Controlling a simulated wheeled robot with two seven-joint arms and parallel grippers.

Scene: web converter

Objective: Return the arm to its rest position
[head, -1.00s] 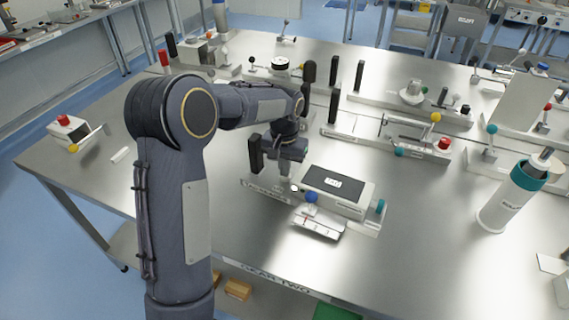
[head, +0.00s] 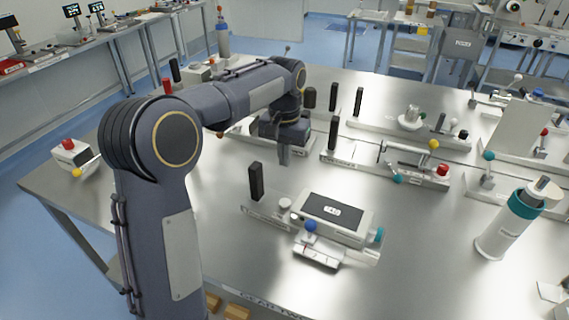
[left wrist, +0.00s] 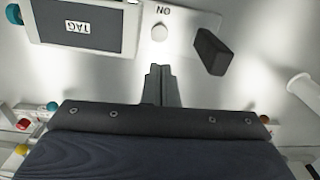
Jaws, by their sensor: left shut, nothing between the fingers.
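My left arm comes in from the left in the head view and reaches over the metal table (head: 420,260). My left gripper (head: 284,163) hangs above the table behind the device with the dark screen (head: 333,209), apart from it. In the left wrist view the two fingers of the gripper (left wrist: 160,72) are together with nothing between them. The dark screen (left wrist: 80,25) and a black upright block (left wrist: 212,52) lie beyond the fingertips there, with a small white round knob (left wrist: 159,32) between them. My right gripper is in neither view.
A blue-knobbed lever (head: 310,226) stands at the front of the screen device. A black upright block (head: 256,182) stands at its left. A white cylinder with a teal band (head: 505,222) stands at the right. A box with a red button (head: 70,152) sits at the left.

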